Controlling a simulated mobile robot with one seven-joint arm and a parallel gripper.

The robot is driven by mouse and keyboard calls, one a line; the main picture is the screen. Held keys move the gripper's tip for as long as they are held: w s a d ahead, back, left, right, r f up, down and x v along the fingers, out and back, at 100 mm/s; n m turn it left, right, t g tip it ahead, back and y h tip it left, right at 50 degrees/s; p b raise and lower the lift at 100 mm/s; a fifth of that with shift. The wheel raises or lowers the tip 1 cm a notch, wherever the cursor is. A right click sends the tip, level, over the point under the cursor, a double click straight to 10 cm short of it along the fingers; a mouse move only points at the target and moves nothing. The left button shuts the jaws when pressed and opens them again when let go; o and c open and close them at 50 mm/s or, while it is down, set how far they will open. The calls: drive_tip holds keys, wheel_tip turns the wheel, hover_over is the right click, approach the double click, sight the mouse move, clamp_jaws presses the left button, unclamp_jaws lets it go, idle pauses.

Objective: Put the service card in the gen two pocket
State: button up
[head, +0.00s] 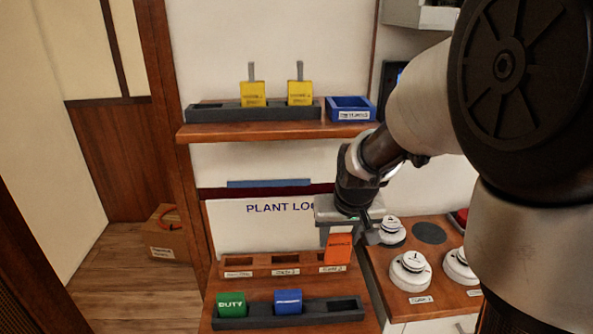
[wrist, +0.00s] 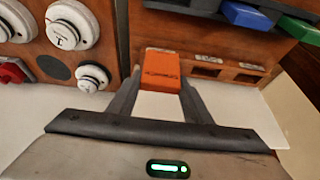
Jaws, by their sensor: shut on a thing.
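The orange service card (head: 338,248) is gripped between my fingers; it also shows in the wrist view (wrist: 161,68). My gripper (head: 340,226) is shut on it from above. In the wrist view my fingers (wrist: 160,92) hold the card on both sides. A wooden pocket rack (head: 261,264) has three labelled pockets. The card's lower edge overlaps the rightmost pocket (head: 333,268), whose label seems to read gen 2, though it is tiny. I cannot tell whether the card is above, in front of or inside that pocket.
A dark tray (head: 317,314) in front holds a green DUTY card (head: 231,304) and a blue card (head: 288,301); its right slot is empty. Round white breakers (head: 410,271) stand close on the right. A shelf (head: 270,130) above bears yellow tags and a blue bin (head: 350,108).

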drive_tip(key=w, duration=0.6)
wheel_tip(320, 180, down, 7)
drive_tip(key=shift+s+r+b, duration=0.15)
drive_tip(key=shift+r+b, duration=0.05)
drive_tip(key=shift+b, duration=0.3)
drive_tip(key=shift+w+f, duration=0.25)
drive_tip(key=shift+f, duration=0.1)
drive_tip(key=shift+f, duration=0.2)
drive_tip(key=o, duration=1.1)
drive_tip(key=shift+r, duration=0.1)
drive_tip(key=shift+c, duration=0.2)
